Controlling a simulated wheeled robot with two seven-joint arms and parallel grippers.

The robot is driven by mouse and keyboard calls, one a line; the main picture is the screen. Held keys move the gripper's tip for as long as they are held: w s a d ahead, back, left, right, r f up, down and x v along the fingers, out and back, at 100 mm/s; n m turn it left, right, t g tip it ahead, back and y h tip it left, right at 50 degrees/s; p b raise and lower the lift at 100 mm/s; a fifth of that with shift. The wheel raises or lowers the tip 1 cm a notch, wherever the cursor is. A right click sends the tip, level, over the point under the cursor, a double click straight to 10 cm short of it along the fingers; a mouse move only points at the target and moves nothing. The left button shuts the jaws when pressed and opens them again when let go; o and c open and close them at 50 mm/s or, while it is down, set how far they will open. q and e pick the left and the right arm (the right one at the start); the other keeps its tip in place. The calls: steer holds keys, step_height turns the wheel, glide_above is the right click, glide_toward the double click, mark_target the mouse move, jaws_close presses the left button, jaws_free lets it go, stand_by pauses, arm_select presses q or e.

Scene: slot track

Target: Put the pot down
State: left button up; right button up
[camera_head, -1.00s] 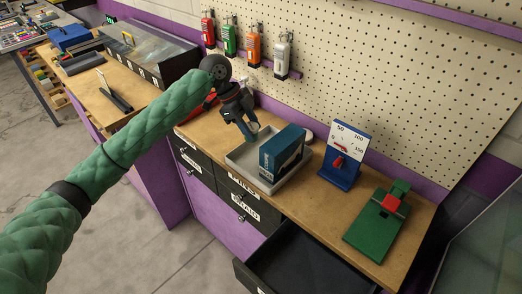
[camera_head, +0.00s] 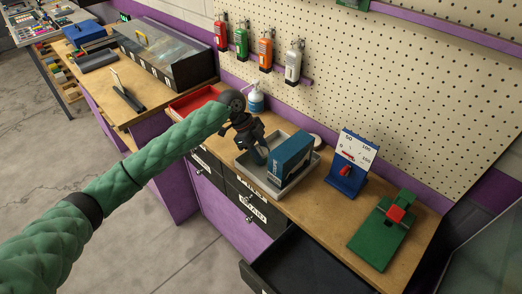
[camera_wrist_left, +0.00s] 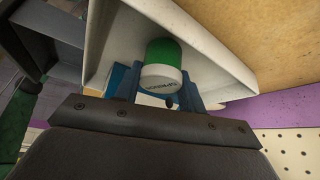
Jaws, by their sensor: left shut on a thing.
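My left gripper (camera_head: 259,155) reaches down into the left part of the grey tray (camera_head: 265,184), beside a dark blue box (camera_head: 290,156). In the left wrist view its blue fingers (camera_wrist_left: 160,92) are shut on the pot (camera_wrist_left: 163,65), a small cylinder with a green part and a white part with lettering. The pale tray wall (camera_wrist_left: 215,40) shows around it there. In the head view the gripper mostly hides the pot, and I cannot tell whether it touches the tray floor. My right gripper is not in view.
A pump bottle (camera_head: 256,99) and red tray (camera_head: 195,102) stand behind my gripper. A blue gauge stand (camera_head: 349,167) and green device (camera_head: 382,231) are to the right. An open black drawer (camera_head: 305,262) sticks out at the front.

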arm_select(q)
steer(key=o, duration=1)
steer(key=shift+f, duration=0.1)
steer(key=shift+c, duration=0.2)
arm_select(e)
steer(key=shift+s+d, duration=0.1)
arm_select(q)
steer(key=shift+w+a+r, duration=0.1)
steer(key=shift+a+r, duration=0.05)
steer(key=shift+r, duration=0.1)
steer(key=shift+b+v, duration=0.65)
steer(key=shift+v, duration=0.4)
steer(key=shift+b+v, duration=1.35)
steer(key=shift+v, duration=3.4)
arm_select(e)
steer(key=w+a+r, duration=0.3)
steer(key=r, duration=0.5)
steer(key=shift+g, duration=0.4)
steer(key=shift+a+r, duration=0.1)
